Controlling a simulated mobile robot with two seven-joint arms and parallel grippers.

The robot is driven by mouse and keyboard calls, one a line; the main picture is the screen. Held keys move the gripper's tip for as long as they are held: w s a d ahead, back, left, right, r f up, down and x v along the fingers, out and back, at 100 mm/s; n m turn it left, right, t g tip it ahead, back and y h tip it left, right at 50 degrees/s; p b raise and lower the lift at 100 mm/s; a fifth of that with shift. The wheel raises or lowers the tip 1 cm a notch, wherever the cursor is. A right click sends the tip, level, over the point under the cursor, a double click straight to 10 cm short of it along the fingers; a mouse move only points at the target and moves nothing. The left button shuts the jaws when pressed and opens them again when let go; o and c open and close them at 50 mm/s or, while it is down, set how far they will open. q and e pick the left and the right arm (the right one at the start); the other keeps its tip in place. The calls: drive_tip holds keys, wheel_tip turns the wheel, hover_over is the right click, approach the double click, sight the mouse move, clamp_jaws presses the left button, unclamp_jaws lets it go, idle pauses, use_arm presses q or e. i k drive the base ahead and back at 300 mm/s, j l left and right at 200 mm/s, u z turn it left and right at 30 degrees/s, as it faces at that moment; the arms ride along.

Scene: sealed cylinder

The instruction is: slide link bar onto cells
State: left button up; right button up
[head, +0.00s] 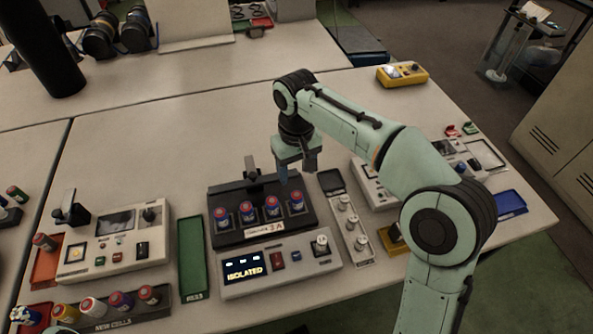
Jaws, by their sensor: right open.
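Several blue cells with red and white tops (272,208) stand upright in a row in a black holder (232,238). A dark bar with an upright handle (251,171) runs along the back of the holder, behind the cells and apart from their tops; it looks like the link bar. My right gripper (297,172) is open and points down, above and behind the rightmost cell. It is to the right of the bar's handle, and nothing shows between its fingers.
A console (282,265) in front of the holder displays "ISOLATED". A green tray (192,258) lies to the left and a narrow panel with silvery knobs (347,222) to the right. A rack of new cells (150,305) is at front left.

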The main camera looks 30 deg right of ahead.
sight(251, 167)
drive_tip(key=k, duration=1)
